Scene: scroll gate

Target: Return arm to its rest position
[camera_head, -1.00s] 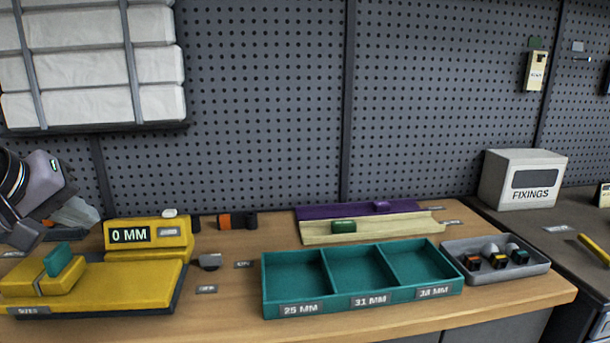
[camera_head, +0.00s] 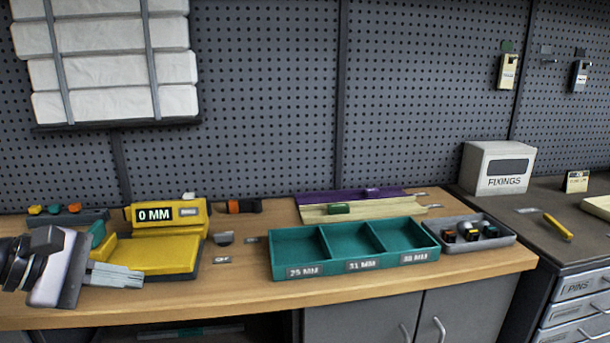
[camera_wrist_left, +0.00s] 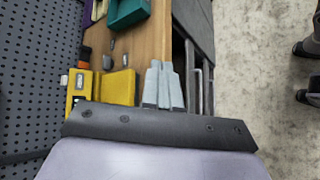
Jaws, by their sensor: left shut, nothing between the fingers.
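My left gripper (camera_head: 116,275) comes in from the left edge in the head view. Its grey fingers are shut with nothing between them. It is in front of the yellow gauge (camera_head: 160,256), whose display (camera_head: 155,214) reads 0 MM, and it covers the gauge's left part. In the left wrist view the shut fingers (camera_wrist_left: 163,84) point past the bench's front edge, beside the yellow gauge (camera_wrist_left: 117,88). My right gripper is not in view.
A teal tray (camera_head: 352,267) with three labelled compartments stands mid-bench, empty. A grey tray (camera_head: 509,238) with several small coloured parts is right of it. Purple (camera_head: 345,196) and cream (camera_head: 385,207) channels lie behind. Drawers and a FIXINGS box (camera_head: 497,168) stand at right.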

